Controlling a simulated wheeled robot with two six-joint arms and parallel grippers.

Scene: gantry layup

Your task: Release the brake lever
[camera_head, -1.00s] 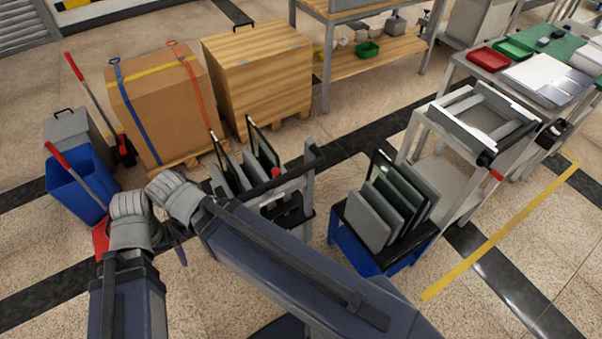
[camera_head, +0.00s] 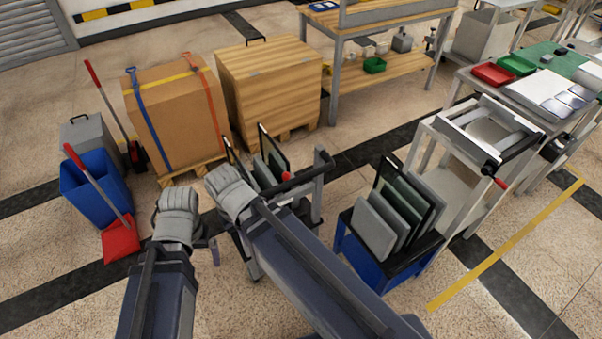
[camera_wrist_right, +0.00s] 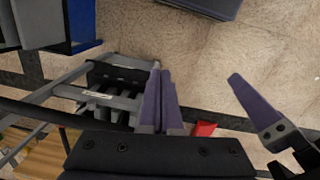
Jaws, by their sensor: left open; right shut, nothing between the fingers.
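A small grey-and-black cart (camera_head: 318,196) holds upright dark panels and has a red knob (camera_head: 286,176) near its handle. I cannot tell whether this knob belongs to the brake lever. The cart also shows in the right wrist view (camera_wrist_right: 128,74). My left gripper (camera_head: 214,251) is open and empty, left of the cart; only a purple finger shows beyond its wrist. My right gripper is hidden behind its wrist in the head view. In the right wrist view its purple fingers (camera_wrist_right: 160,84) are together and empty, in front of the cart's panels. One left finger shows at the right there.
A blue rack with grey panels (camera_head: 375,231) stands right of the cart. A strapped cardboard box (camera_head: 180,118) and a wooden crate (camera_head: 268,88) stand behind. A blue bin (camera_head: 92,187) and red dustpan (camera_head: 121,240) are at left. The floor in front is clear.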

